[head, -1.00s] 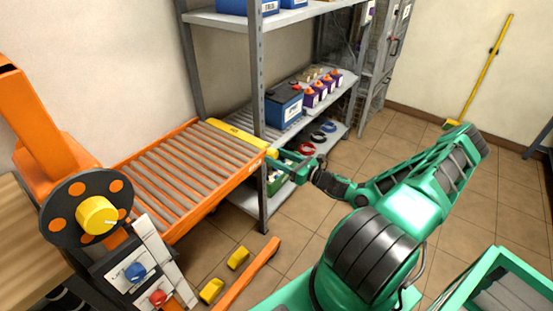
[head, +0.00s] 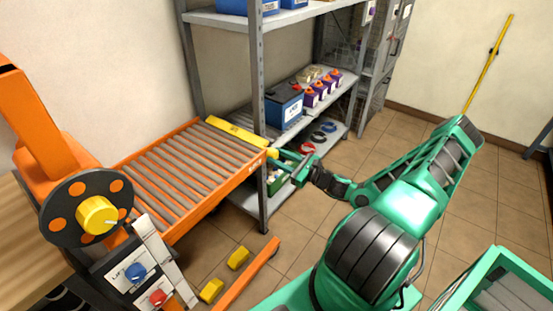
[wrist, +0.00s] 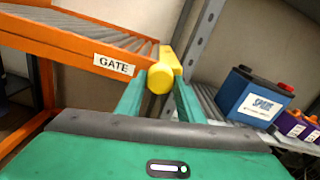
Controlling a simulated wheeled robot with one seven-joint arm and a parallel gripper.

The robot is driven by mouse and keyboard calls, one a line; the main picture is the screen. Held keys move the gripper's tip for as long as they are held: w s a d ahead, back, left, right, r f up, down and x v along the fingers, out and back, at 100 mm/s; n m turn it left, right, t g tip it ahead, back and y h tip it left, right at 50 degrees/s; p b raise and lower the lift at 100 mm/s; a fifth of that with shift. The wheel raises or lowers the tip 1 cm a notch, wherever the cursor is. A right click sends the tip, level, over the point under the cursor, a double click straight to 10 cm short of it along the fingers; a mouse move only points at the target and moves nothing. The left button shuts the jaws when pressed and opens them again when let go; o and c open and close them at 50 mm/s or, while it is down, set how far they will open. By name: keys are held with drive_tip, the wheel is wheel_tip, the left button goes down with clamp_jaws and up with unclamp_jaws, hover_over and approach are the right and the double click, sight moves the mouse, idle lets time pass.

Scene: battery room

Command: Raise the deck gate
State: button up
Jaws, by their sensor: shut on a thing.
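The deck gate (head: 235,133) is a yellow bar lying across the far end of the orange roller deck (head: 190,172). Its round yellow knob (wrist: 160,78) sticks out at the deck's corner, beside a white GATE label (wrist: 113,64). My gripper (head: 279,157) is at that knob. In the wrist view its two green fingers (wrist: 159,92) stand on either side of the knob and are shut on it. The bar sits low along the deck's end. The far part of the bar is hidden behind the knob in the wrist view.
A grey shelf post (head: 260,100) stands close beside the gate. The shelf behind it holds a blue SPARE battery (head: 284,105) and several purple ones. A control panel (head: 140,270) stands at lower left. Yellow blocks (head: 238,258) lie below the deck.

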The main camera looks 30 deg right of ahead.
drive_tip(key=n, duration=0.3)
drive_tip(key=shift+n, duration=0.4)
drive_tip(key=n, duration=0.3)
drive_tip(key=shift+n, duration=0.3)
drive_tip(key=n, duration=0.3)
drive_tip(key=shift+n, duration=1.8)
drive_tip(key=shift+f, duration=0.1)
drive_tip(key=o, duration=1.1)
drive_tip(key=shift+c, duration=0.2)
drive_tip(key=shift+s, duration=0.1)
